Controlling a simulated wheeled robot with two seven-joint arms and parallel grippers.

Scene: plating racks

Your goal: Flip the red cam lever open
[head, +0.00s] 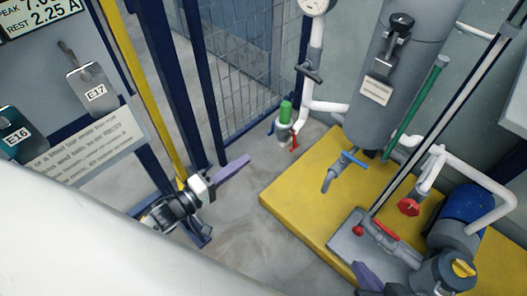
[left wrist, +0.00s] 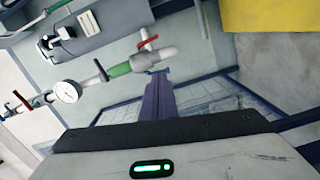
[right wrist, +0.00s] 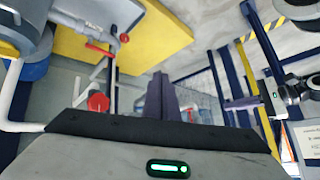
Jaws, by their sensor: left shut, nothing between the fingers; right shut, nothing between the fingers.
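A small red lever (head: 294,142) hangs on the white fitting below a green cylinder (head: 286,111), beside the yellow platform. In the left wrist view a red lever (left wrist: 148,41) stands on a white fitting beside a green part. Another red lever (head: 386,230) lies on the pump pipework and also shows in the right wrist view (right wrist: 99,48). I cannot tell for sure which is the cam lever. My left gripper (head: 247,160) is shut and empty, its tips pointing toward the green-topped fitting, apart from it in the head view. My right gripper (head: 366,270) is shut and empty near the pump base.
The yellow platform (head: 300,190) carries a grey tank (head: 405,85), a blue motor (head: 466,207) and a red knob (head: 409,206). A mesh fence (head: 240,80) stands behind. Grey panels with tags are at left. Bare floor lies between the fence and platform.

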